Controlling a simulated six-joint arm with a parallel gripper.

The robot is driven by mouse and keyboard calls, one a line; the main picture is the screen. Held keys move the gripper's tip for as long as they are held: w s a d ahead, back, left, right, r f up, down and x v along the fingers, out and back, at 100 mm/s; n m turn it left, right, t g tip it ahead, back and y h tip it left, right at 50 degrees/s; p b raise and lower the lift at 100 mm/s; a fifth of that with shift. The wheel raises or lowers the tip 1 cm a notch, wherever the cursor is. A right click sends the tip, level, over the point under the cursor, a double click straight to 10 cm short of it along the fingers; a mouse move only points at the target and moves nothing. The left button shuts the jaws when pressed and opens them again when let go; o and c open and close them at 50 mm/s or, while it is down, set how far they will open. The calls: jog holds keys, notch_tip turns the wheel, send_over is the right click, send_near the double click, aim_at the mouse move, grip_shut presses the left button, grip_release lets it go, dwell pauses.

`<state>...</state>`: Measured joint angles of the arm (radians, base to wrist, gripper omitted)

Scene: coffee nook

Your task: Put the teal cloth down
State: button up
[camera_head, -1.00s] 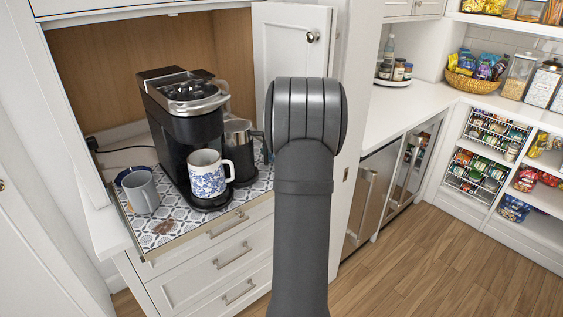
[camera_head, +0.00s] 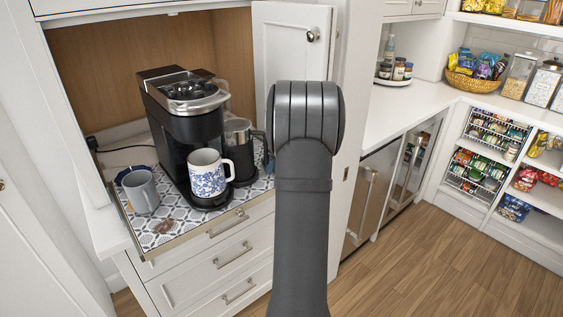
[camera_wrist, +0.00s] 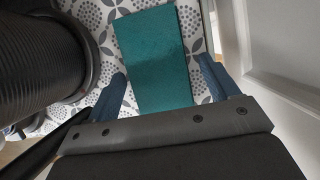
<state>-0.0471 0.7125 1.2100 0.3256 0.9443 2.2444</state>
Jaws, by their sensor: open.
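The teal cloth (camera_wrist: 152,60) lies flat on the patterned tray surface (camera_wrist: 88,18) in the wrist view, a folded rectangle. My gripper (camera_wrist: 165,88) is open, with one blue-grey finger on each side of the cloth's near part. Gaps show between the fingers and the cloth, and nothing is held. The cloth's near edge lies close to the gripper's body.
A black coffee machine (camera_head: 182,125) stands on the tray, with a blue-and-white mug (camera_head: 208,178) at its front. A grey mug (camera_head: 141,191) is at the left. A steel carafe (camera_head: 239,148) stands on the right side. The white cabinet door (camera_wrist: 290,50) is close on the right.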

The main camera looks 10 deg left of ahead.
jog(key=shift+r, duration=0.15)
jog(key=v, duration=1.2)
jog(key=x, duration=1.2)
jog(key=shift+f, duration=0.25)
notch_tip(320, 180, up, 3)
jog(key=shift+r, duration=0.8)
